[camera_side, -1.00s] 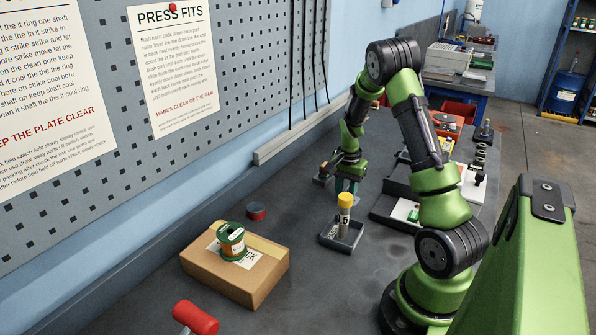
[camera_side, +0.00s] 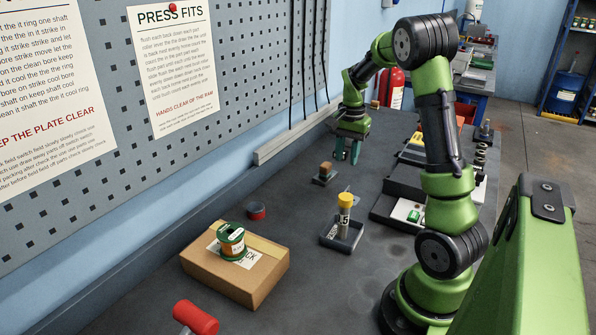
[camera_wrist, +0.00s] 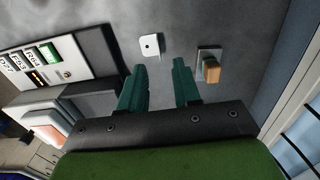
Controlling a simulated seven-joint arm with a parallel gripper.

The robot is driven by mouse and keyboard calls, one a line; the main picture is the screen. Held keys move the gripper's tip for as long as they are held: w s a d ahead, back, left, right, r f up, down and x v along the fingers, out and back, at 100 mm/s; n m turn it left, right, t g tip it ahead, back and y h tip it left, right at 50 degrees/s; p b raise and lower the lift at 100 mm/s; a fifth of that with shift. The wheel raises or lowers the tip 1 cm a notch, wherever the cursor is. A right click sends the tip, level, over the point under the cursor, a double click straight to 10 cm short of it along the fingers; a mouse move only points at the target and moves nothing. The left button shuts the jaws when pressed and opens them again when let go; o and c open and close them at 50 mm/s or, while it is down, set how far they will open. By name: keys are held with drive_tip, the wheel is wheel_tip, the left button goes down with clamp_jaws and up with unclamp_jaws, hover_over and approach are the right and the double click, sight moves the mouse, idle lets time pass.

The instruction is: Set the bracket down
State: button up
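The bracket (camera_wrist: 150,46) is a small pale plate with a hole. In the wrist view it lies on the dark bench just beyond my fingertips, nearer the left finger, and not between them. I cannot make it out in the side view. My gripper (camera_side: 348,151) is raised clear above the bench in the side view. The wrist view shows my gripper (camera_wrist: 159,66) with its two green fingers apart and an empty gap between them.
A small block with a brown top (camera_side: 325,171) sits left of my gripper. A yellow-capped tube (camera_side: 344,210) stands in a small dark tray (camera_side: 329,238). Nearer are a cardboard box (camera_side: 254,282) with a spool and a red-handled tool (camera_side: 195,318). Trays lie at right.

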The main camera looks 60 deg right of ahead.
drive_tip(key=w+a+r+n+t, duration=0.1)
drive_tip(key=a+r+n+t, duration=0.45)
drive_tip(key=a, duration=1.15)
drive_tip(key=s+a+r+n+y, duration=0.1)
drive_tip(key=s+a+r+n, duration=0.1)
drive_tip(key=a, duration=0.5)
drive_tip(key=s+a+r+n+t+y, duration=0.1)
drive_tip(key=s+a+r+n, duration=0.2)
drive_tip(key=s+a+n, duration=0.2)
drive_tip(key=shift+s+a+r+n, duration=0.25)
drive_tip(key=shift+a+n, duration=0.3)
drive_tip(key=shift+a, duration=0.6)
drive_tip(key=shift+t, duration=0.25)
